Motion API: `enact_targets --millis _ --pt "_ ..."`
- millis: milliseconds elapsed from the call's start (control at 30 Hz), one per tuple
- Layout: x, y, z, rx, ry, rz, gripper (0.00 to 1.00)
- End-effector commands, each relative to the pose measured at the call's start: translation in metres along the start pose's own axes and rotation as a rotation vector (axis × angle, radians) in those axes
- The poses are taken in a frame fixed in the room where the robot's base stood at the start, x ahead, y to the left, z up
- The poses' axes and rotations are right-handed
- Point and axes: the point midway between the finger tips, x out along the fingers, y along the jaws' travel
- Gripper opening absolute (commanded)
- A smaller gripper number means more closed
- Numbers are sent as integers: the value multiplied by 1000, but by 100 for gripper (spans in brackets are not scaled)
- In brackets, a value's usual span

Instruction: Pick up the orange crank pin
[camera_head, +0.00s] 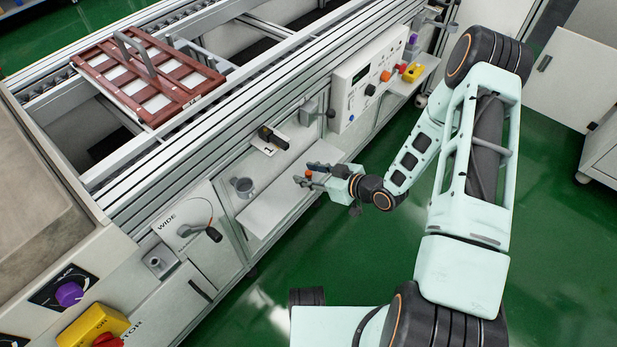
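The orange crank pin (309,173) is a small orange spot at the light grey shelf on the conveyor's front, mid-picture. My gripper (307,174) reaches in from the right over this shelf. Its two dark fingers are apart, one on the far side and one on the near side of the orange pin. The pin shows between the fingertips. It is too small to tell whether the fingers touch it, or whether it rests on the shelf.
A grey cup-like part (243,187) is on the shelf's left. A crank (212,233) marked "WIDE" is lower left. A control box (368,78) stands right, with orange and yellow parts beside it. Green floor is open at right.

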Motion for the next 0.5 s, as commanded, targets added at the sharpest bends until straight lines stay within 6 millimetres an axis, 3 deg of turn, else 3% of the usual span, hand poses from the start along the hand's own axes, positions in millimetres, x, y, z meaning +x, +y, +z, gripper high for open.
enact_targets --millis 200,500 --pt "0 0 0 1 0 1 34" --pt "0 0 0 0 0 1 1"
